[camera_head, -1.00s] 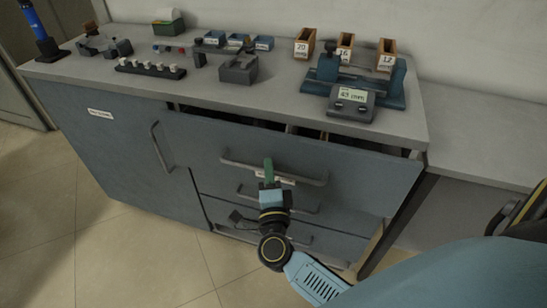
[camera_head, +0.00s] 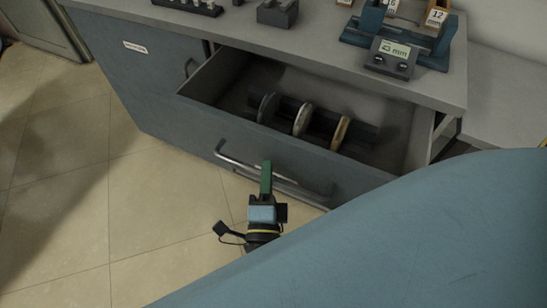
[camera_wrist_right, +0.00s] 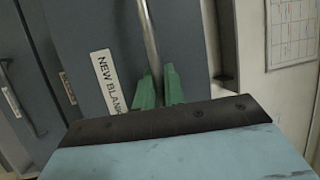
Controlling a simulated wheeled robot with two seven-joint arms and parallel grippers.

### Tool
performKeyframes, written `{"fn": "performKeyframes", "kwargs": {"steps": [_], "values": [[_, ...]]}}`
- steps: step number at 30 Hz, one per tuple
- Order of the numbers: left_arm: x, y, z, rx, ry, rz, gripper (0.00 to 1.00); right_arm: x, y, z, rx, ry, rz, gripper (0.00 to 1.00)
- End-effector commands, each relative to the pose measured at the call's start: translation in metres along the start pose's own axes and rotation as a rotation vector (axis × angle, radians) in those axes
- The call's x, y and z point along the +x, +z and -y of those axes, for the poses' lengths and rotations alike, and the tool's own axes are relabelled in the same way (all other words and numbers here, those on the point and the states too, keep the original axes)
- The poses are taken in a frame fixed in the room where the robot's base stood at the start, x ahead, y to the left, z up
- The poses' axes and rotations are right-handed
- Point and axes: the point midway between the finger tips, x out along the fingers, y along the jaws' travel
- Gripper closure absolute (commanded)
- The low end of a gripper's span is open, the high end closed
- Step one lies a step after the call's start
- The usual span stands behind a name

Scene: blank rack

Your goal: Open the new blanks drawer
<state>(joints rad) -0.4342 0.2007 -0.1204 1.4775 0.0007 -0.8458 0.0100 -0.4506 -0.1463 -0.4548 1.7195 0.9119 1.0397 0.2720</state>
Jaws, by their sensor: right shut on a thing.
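The top drawer (camera_head: 330,180) stands pulled well out of the grey-blue cabinet. Its label (camera_wrist_right: 109,80) reads "NEW BLANK", with the end hidden, in the right wrist view. Its metal bar handle (camera_head: 235,160) runs across the front, and it also shows in the right wrist view (camera_wrist_right: 149,38). My right gripper (camera_head: 266,170) has green fingers and is shut on the handle, with the fingers on both sides of the bar in the right wrist view (camera_wrist_right: 158,86). Several round blanks (camera_head: 302,119) stand on edge inside the drawer. My left gripper is not in view.
The worktop (camera_head: 330,62) above carries a blue device with a display reading 43 mm (camera_head: 391,58) and small dark blocks (camera_head: 278,12). A side cabinet door (camera_head: 130,80) is closed at left. The tiled floor (camera_head: 70,190) in front is clear.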

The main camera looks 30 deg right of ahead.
Motion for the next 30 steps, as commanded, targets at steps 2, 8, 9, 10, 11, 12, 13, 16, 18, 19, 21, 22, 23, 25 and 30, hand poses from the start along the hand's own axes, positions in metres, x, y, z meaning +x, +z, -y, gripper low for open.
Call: {"fn": "performKeyframes", "kwargs": {"steps": [2,8,9,10,11,12,13,16,18,19,21,22,23,25,30], "values": [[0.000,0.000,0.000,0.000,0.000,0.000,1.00,-0.007,0.003,0.001,0.000,0.002,0.001,1.00],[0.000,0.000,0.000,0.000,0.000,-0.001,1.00,-0.014,0.006,0.002,-0.001,0.001,0.001,1.00],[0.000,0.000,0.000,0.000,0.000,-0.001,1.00,-0.015,0.006,0.003,-0.001,0.001,0.001,1.00],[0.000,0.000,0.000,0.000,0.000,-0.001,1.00,-0.015,0.006,0.003,-0.001,0.001,0.001,1.00],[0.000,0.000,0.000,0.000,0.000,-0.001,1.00,-0.015,0.006,0.003,-0.001,0.001,0.001,1.00],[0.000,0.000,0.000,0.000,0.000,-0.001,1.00,-0.016,0.006,0.003,-0.001,0.001,0.001,1.00],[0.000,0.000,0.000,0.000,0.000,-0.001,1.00,-0.016,0.006,0.003,-0.001,0.001,0.001,1.00],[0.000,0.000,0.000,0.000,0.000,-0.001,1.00,-0.016,0.006,0.003,-0.001,0.001,0.001,1.00],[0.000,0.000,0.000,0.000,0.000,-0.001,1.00,-0.016,0.006,0.003,-0.001,0.001,0.001,1.00],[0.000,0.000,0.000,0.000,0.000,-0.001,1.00,-0.016,0.006,0.003,-0.001,0.001,0.001,1.00],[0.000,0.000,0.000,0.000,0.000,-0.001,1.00,-0.016,0.006,0.003,-0.001,0.001,0.001,0.87],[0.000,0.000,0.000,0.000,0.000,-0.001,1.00,-0.016,0.006,0.003,-0.001,0.001,0.001,0.83],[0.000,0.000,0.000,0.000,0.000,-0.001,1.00,-0.016,0.006,0.003,-0.001,0.001,0.001,0.79],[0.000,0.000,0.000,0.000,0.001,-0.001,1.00,-0.015,0.006,0.003,-0.001,0.001,0.001,0.70],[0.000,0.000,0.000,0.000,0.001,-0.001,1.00,-0.015,0.006,0.003,0.000,0.000,0.000,0.68]]}}
